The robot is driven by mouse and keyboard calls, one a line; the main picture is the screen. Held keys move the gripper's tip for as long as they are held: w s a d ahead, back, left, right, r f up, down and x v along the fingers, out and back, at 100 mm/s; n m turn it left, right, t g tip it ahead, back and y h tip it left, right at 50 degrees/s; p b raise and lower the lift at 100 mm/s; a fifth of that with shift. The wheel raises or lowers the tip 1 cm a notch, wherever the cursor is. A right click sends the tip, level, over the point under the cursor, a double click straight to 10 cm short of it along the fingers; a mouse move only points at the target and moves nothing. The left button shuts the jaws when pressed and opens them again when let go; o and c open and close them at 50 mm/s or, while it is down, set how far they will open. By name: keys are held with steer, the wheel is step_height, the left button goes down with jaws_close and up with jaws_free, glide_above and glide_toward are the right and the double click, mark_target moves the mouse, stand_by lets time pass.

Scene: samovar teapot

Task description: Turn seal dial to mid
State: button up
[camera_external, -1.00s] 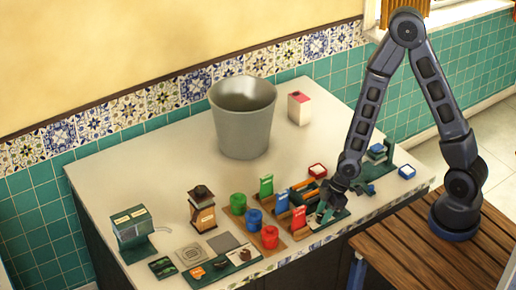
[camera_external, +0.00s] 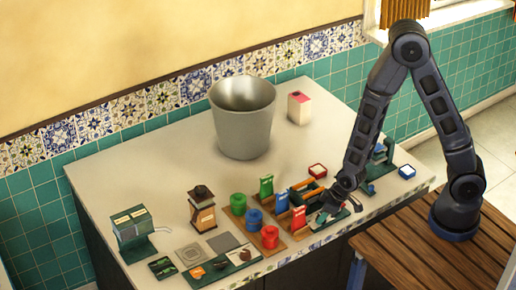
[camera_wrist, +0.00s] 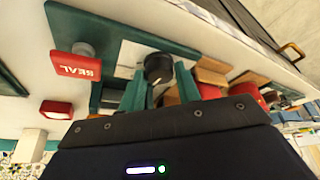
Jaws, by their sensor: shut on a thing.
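The seal dial (camera_wrist: 157,66) is a dark round knob in front of a white plate on a green board, at the upper middle of the wrist view. My gripper (camera_wrist: 159,82) has its two green fingers on either side of the dial, shut on it. A red block marked SEAL (camera_wrist: 76,66) stands to the left on the same green board (camera_wrist: 125,28). In the external view my gripper (camera_external: 328,207) is low over the board near the counter's front edge and hides the dial. The dial's setting cannot be read.
Red, blue and green cups (camera_external: 253,217) and upright cards stand left of my gripper. The counter's back left is clear.

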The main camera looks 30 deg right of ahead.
steer(key=shift+a+m+h, duration=0.1)
steer(key=shift+m+h, duration=0.3)
steer(key=shift+m, duration=1.2)
steer(key=o, duration=1)
steer(key=shift+c, duration=0.2)
steer(key=shift+r+t, duration=0.1)
steer(key=shift+t, duration=0.2)
steer(key=shift+v, duration=2.6)
steer(key=shift+v, duration=1.05)
steer(key=shift+r, duration=0.1)
